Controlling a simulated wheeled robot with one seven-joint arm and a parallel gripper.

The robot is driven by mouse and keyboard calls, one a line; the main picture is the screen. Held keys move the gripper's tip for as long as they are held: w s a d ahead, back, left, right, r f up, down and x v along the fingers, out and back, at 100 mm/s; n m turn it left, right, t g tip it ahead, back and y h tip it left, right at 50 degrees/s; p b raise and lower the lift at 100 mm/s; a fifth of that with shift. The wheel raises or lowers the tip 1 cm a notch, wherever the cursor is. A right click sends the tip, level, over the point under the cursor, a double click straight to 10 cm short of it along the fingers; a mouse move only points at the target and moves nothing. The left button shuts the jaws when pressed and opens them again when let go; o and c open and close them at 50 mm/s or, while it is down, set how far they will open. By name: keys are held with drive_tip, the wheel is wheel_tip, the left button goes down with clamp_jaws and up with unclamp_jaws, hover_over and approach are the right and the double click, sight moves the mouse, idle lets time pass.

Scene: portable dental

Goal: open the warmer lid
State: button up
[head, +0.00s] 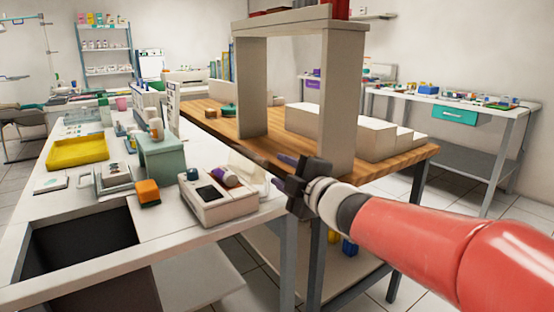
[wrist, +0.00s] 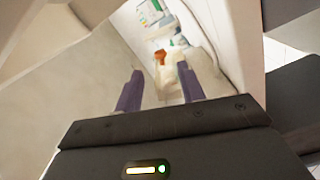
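The warmer looks to be the white box (head: 218,208) on the front right corner of the white counter. A dark panel and a small purple-and-white item show on its top. A pale, thin panel (head: 248,168), which looks like its lid, stands tilted up at the box's far right side. My gripper (head: 281,171) is just right of this panel; I cannot tell whether they touch. In the wrist view my gripper (wrist: 160,78) has its two purple fingers apart with nothing clearly held between them. A large pale surface (wrist: 85,85) fills the left of that view.
A green stand (head: 162,160), an orange-topped block (head: 148,193) and a yellow tray (head: 78,152) are on the counter (head: 110,215) left of the box. A beige arch (head: 340,110) stands on the wooden table (head: 395,165) behind my gripper.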

sight(251, 164)
drive_tip(key=x, duration=0.7)
drive_tip(key=shift+w+a+p, duration=0.15)
drive_tip(key=shift+p, duration=0.25)
clamp_jaws()
